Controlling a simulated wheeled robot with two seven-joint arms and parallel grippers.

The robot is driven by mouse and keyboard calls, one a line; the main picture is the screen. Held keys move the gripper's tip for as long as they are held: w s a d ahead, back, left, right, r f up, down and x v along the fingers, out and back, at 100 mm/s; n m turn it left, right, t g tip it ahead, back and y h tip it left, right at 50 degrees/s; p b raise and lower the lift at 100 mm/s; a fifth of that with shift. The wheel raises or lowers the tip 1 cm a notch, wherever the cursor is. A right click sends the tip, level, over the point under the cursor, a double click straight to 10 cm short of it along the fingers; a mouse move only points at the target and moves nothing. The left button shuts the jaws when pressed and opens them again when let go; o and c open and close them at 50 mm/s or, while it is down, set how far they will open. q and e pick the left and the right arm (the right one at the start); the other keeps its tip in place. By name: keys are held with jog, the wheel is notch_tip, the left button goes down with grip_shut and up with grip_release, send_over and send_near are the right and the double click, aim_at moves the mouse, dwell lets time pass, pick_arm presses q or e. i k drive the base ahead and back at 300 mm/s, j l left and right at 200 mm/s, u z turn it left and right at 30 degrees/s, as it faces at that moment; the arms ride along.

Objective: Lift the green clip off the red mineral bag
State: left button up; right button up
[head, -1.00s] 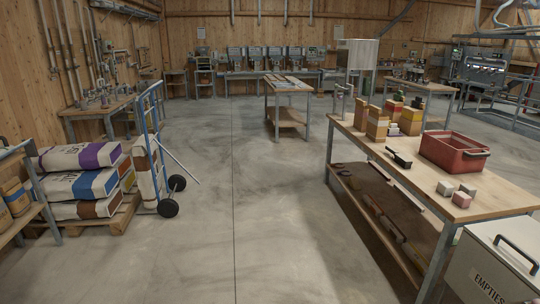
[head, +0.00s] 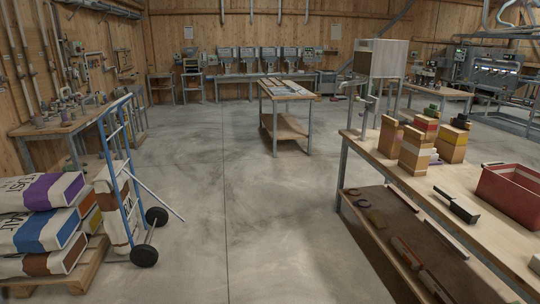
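The red mineral bag (head: 424,125) appears to be the tan bag with a red band, in the back of a group of bags on the right-hand workbench. A small dark green piece, seemingly the green clip (head: 431,111), sits on its top edge. The lower part of this bag is hidden by the bag in front of it. The clip is too small to show its jaws. Neither of my grippers is in view.
Other bags (head: 415,154) stand close around it on the workbench (head: 480,205). A black scoop-like tool (head: 457,205) and a red crate (head: 512,194) lie nearer. A blue hand truck (head: 118,180) and stacked sacks (head: 40,230) are left. The floor (head: 240,220) between is clear.

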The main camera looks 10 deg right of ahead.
aim_at(430, 111)
jog(key=i+z, duration=0.15)
jog(key=i, duration=0.5)
jog(key=i+z, duration=0.15)
jog(key=i, duration=0.45)
jog(key=i+j+z, duration=0.15)
jog(key=i, duration=0.5)
jog(key=i+z, duration=0.2)
jog(key=i, duration=0.25)
jog(key=i+z, duration=0.25)
jog(key=i, duration=0.2)
jog(key=i+j+z, duration=0.2)
jog(key=i, duration=0.25)
jog(key=i+j+z, duration=0.25)
jog(key=i, duration=0.2)
